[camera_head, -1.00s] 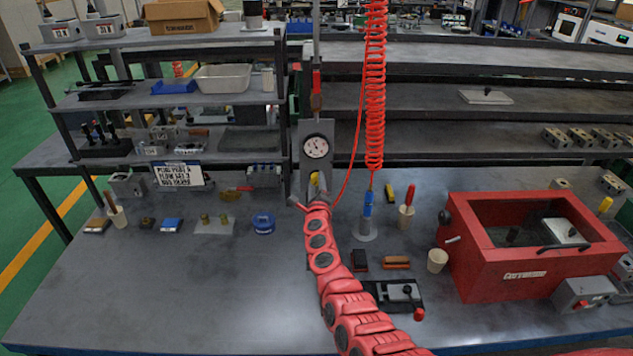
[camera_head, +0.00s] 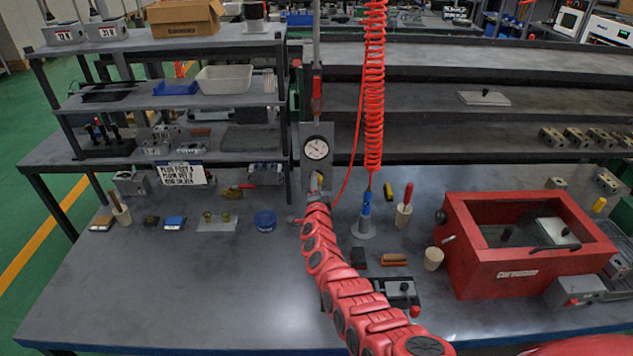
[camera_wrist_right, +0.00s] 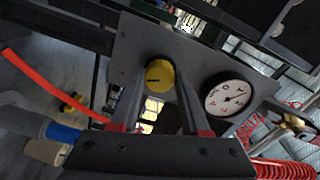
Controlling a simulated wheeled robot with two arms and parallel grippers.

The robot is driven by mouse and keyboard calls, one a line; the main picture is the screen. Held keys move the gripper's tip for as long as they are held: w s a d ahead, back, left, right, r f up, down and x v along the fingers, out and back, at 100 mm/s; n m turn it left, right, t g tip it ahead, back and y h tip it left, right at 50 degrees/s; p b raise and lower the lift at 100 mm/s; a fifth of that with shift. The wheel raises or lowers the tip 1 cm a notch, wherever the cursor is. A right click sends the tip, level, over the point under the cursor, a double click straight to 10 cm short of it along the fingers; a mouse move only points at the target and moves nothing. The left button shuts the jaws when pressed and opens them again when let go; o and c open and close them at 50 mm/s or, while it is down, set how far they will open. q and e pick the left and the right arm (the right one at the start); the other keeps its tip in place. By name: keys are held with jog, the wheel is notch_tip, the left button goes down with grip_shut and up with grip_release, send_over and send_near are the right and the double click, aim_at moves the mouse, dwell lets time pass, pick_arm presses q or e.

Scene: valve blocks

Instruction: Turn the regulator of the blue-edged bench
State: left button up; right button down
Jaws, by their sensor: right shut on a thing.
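The regulator has a yellow round knob (camera_wrist_right: 158,77) with a dark mark, on a grey plate (camera_head: 309,167). A white dial gauge (camera_head: 317,148) sits just above the knob in the head view; it also shows in the wrist view (camera_wrist_right: 228,97). My right gripper (camera_wrist_right: 160,80) is shut on the yellow knob, with one finger on each side. In the head view my right gripper (camera_head: 318,190) reaches the plate and mostly hides the knob. The bench (camera_head: 180,290) has a blue front edge. My left gripper is not in view.
A coiled red hose (camera_head: 374,90) hangs right of the gauge, above a blue-topped tool (camera_head: 366,205) in a stand. A red box (camera_head: 520,275) stands at the right. Shelves (camera_head: 180,100) stand at the back left. The bench's front left is clear.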

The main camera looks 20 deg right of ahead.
jog(key=shift+n+p, duration=0.55)
jog(key=shift+n, duration=1.15)
jog(key=shift+c, duration=2)
grip_release()
jog(key=shift+s, duration=0.1)
